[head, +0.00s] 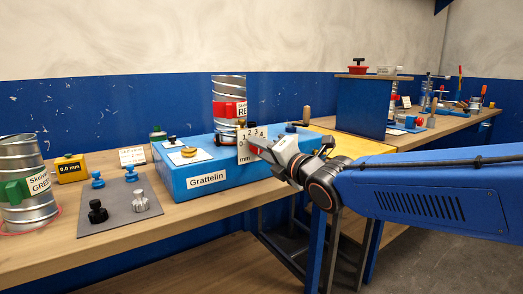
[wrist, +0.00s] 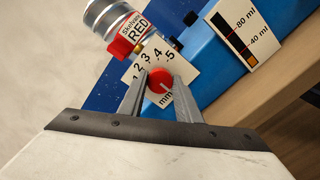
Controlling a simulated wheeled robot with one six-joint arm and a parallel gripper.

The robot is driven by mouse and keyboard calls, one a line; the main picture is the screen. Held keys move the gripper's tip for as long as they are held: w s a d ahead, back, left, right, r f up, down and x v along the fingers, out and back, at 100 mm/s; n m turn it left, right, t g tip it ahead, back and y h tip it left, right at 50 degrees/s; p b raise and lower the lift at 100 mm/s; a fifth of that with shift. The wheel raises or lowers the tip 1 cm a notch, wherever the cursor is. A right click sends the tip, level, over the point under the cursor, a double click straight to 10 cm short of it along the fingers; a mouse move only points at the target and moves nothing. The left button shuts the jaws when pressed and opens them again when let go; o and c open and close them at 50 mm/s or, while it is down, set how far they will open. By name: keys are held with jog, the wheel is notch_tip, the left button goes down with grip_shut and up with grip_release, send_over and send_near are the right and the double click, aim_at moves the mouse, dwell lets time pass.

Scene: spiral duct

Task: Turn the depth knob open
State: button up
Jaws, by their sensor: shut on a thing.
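The depth knob is a red round knob (wrist: 160,80) with a white pointer line, in front of a cream dial plate (wrist: 182,66) marked with numbers and "mm". In the wrist view both fingers of my gripper (wrist: 160,92) are closed on the knob's sides. In the head view my gripper (head: 256,149) is at the dial plate (head: 243,145) on the right part of the blue box (head: 207,182) labelled "Grattelin", and it hides most of the knob. The exact pointer reading is unclear.
A duct with a green clamp (head: 17,190) stands far left. A grey mat (head: 118,219) holds several small knobs. A yellow "0.0 mm" block (head: 71,169) sits behind it. A scale plate (wrist: 240,36) is beside the dial.

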jog(key=shift+f+n, duration=0.1)
jog(key=shift+n, duration=0.5)
jog(key=o, duration=1.1)
jog(key=shift+c, duration=0.2)
jog(key=shift+s, duration=0.1)
jog(key=v, duration=1.7)
jog(key=shift+d, duration=0.2)
jog(key=shift+s, duration=0.1)
